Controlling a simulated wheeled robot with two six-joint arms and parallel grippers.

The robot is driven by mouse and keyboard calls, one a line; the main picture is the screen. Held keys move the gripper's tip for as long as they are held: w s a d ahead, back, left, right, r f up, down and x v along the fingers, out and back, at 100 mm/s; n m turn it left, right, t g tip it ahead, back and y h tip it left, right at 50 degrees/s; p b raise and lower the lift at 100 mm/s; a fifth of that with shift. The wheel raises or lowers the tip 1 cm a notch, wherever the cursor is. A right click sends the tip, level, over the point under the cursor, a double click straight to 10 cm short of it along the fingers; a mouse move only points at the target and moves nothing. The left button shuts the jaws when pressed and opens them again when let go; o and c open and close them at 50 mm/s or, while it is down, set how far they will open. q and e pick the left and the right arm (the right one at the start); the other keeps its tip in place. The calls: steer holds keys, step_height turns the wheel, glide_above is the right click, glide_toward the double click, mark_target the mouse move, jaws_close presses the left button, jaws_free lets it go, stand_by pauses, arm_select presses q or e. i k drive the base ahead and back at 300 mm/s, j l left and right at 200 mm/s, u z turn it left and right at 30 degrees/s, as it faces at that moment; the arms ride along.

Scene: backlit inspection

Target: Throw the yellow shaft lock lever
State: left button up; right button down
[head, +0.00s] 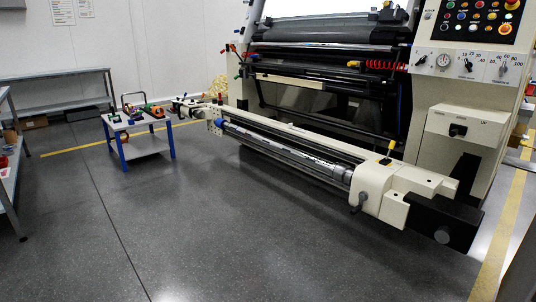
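A small yellow lever (391,146) stands up from a dark base on top of the cream end housing (378,188), at the right end of the long shaft. It is small, and its exact angle is hard to tell. The silver shaft (285,152) runs from a blue collar (220,125) on the left to this housing. A dark crank-like handle (359,203) hangs on the housing's front. Neither of my grippers is in view.
A control panel with buttons (480,17) and dials rises at the right. A small blue-legged cart (150,147) with tools stands at the left. Grey shelves (60,88) line the far left wall. The grey floor (240,240) before the machine is clear.

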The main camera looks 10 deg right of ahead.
mark_target(392, 144)
steer(key=i+l+z, duration=0.3)
steer(key=i+z, duration=0.15)
steer(key=i, duration=0.35)
steer(key=i+z, duration=0.4)
steer(key=i, duration=0.4)
steer(key=i+l+u, duration=0.3)
steer(key=i+l, duration=0.7)
steer(key=l, duration=0.75)
